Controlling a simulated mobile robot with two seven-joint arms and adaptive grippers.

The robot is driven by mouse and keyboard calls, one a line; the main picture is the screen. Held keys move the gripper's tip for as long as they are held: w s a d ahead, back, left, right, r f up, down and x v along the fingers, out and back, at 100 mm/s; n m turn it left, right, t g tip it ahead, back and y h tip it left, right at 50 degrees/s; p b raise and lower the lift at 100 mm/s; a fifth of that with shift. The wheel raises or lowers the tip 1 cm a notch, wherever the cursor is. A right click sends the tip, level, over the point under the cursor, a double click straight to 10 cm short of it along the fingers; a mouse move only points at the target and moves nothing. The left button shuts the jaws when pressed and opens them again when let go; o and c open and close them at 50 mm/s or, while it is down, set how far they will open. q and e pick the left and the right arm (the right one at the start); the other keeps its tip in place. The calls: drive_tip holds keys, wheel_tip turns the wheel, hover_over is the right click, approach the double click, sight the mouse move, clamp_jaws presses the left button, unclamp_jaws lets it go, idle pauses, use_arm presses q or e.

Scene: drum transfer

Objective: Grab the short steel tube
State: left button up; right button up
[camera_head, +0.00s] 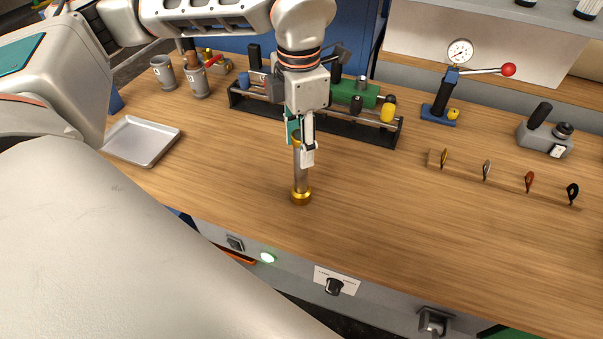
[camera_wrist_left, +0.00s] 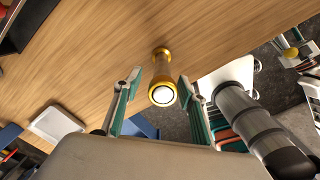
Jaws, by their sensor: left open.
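The short steel tube (camera_head: 300,175) stands upright near the front edge of the wooden bench, with a brass-coloured collar at its foot. My left gripper (camera_head: 301,148) points down over its upper part, fingers apart on either side. In the left wrist view the tube's pale round end with a gold rim (camera_wrist_left: 162,95) sits between the two open fingers, with a gap visible on each side. The fingers partly hide the tube's top in the head view. My right gripper is not in view.
A metal tray (camera_head: 143,141) lies to the left. Behind my gripper is a black rack (camera_head: 345,127) with a green cylinder (camera_head: 355,95). Grey cups (camera_head: 197,82) stand at the back left. A gauge press (camera_head: 447,95) and a wooden key strip (camera_head: 510,181) are right. Bench right of the tube is clear.

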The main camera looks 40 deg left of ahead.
sight(301, 170)
use_arm(q)
wheel_tip(301, 170, down, 5)
drive_tip(key=shift+d+r, duration=0.1)
drive_tip(key=shift+d, duration=0.05)
clamp_jaws()
drive_tip(key=shift+r, duration=0.15)
